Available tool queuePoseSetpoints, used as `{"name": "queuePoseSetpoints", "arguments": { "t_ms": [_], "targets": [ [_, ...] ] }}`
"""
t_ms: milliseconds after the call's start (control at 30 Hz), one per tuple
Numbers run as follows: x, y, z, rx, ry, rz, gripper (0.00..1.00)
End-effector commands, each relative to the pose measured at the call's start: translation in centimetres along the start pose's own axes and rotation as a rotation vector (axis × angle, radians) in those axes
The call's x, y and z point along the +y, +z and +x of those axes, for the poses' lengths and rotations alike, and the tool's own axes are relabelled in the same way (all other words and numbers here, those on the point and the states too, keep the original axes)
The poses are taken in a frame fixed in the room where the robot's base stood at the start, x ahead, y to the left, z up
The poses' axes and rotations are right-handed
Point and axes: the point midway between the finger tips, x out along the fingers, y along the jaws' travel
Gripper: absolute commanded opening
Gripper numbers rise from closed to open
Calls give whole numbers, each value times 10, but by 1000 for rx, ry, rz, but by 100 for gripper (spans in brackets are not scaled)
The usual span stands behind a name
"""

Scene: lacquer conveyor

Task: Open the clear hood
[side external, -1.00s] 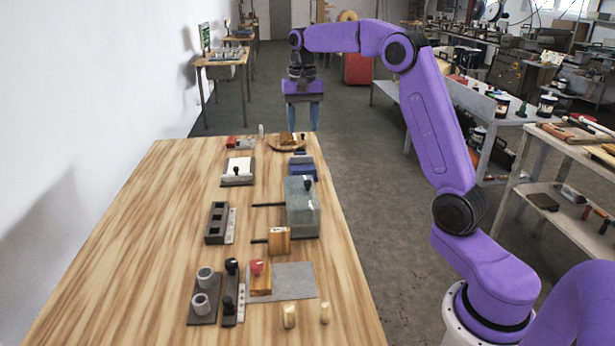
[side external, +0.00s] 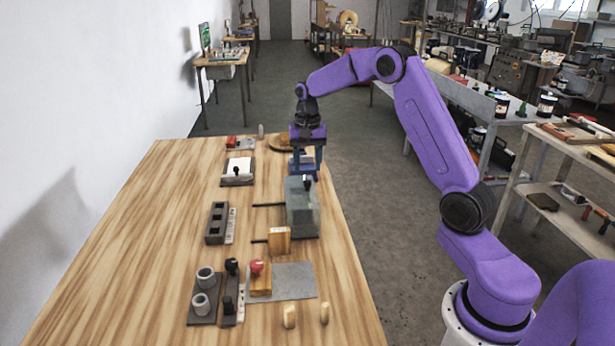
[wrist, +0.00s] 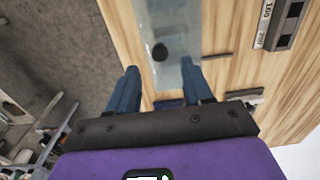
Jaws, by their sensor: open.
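The clear hood (side external: 302,208) is a greyish see-through box with a dark round knob (side external: 308,185) on top. It stands near the right edge of the wooden table and looks closed. In the wrist view the hood (wrist: 172,22) lies ahead of the fingers, with its knob (wrist: 159,52) just beyond and between the fingertips. My gripper (side external: 305,172) has blue fingers pointing down, just behind and above the far end of the hood. It also shows in the wrist view (wrist: 161,72), with its fingers apart and nothing between them.
Dark rods (side external: 268,205) stick out left of the hood, and a wooden block (side external: 279,240) stands in front. A slotted dark holder (side external: 216,223) and a white pad (side external: 239,168) sit to the left. The table's left side is clear.

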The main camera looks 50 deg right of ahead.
Motion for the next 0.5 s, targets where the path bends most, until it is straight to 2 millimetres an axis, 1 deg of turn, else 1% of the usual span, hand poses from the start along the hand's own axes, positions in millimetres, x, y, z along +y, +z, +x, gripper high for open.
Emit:
{"name": "queuePoseSetpoints", "arguments": {
  "t_ms": [33,200,333,500],
  "targets": [
    [1,1,10,-4,3,0,50],
    [1,0,33,-2,2,0,50],
    [0,0,43,-1,1,-1,50],
    [0,0,47,0,0,-1,50]
  ]
}}
